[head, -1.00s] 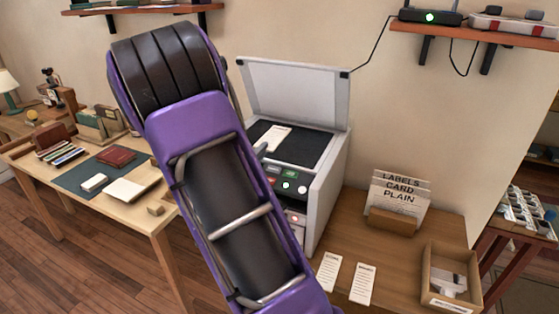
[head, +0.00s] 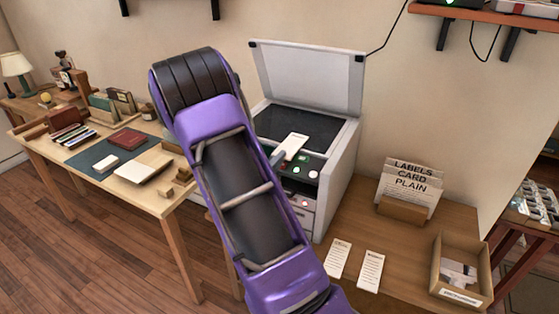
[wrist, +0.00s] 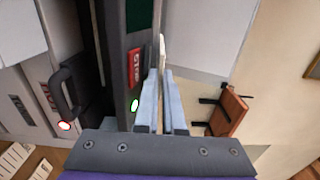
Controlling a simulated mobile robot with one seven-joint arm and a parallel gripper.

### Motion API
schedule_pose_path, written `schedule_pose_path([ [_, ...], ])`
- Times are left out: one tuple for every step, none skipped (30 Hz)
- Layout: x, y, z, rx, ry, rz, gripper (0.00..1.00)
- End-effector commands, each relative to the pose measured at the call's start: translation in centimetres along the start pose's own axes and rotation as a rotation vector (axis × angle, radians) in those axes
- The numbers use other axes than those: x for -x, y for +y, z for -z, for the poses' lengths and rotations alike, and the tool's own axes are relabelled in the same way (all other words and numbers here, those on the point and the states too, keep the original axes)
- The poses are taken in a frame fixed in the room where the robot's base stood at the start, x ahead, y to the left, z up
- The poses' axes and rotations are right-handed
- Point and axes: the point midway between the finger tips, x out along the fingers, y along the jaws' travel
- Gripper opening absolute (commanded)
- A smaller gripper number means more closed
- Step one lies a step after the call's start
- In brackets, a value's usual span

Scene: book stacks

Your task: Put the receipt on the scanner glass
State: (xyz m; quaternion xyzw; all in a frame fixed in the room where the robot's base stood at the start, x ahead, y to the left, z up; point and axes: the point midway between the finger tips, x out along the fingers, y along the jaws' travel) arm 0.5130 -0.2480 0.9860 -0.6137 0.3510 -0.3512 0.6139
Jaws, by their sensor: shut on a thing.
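The scanner (head: 340,185) stands on the wooden desk with its lid (head: 308,78) raised and its dark glass (head: 290,122) bare. A white slip with printed lines, the receipt (head: 293,146), is held at the glass's front edge, partly over the button panel. In the head view my gripper (head: 279,156) is mostly hidden behind my arm, at the receipt's near end. In the wrist view my gripper's fingers (wrist: 162,74) are shut on the receipt (wrist: 162,50), seen edge-on. I cannot tell its height above the scanner.
Two printed slips (head: 338,258) (head: 369,270) lie on the desk (head: 400,250) before the scanner. A card holder (head: 408,190) and an open box (head: 461,270) stand to the right. A table (head: 140,197) with books and boxes is at the left. A shelf (head: 530,27) hangs upper right.

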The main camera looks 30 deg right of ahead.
Motion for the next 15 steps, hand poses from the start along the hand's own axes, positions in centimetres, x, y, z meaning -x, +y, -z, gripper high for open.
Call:
schedule_pose_path([
  [0.00, -0.06, -0.01, 0.000, 0.000, 0.000, 0.00],
  [0.01, -0.06, -0.01, 0.000, 0.000, 0.000, 0.00],
  [0.01, -0.01, -0.01, 0.000, 0.000, 0.000, 0.00],
  [0.01, 0.08, -0.01, 0.001, 0.000, 0.000, 0.00],
  [0.02, 0.19, -0.01, 0.001, 0.000, 0.000, 0.00],
  [0.02, 0.35, -0.01, 0.001, -0.001, 0.000, 0.00],
  [0.02, 0.35, -0.01, 0.001, 0.000, 0.000, 0.08],
  [0.01, 0.28, 0.00, 0.001, 0.000, 0.000, 0.13],
  [0.01, 0.27, 0.00, 0.001, 0.000, 0.000, 0.18],
  [0.01, 0.27, 0.00, 0.001, 0.000, 0.000, 0.18],
  [0.01, 0.27, 0.00, 0.001, 0.000, 0.000, 0.18],
  [0.01, 0.26, 0.00, 0.001, 0.000, 0.000, 0.18],
  [0.01, 0.26, 0.00, 0.001, 0.000, 0.000, 0.18],
  [0.01, 0.26, 0.01, 0.001, 0.000, 0.000, 0.18],
  [0.01, 0.26, 0.01, 0.000, 0.000, 0.000, 0.18],
])
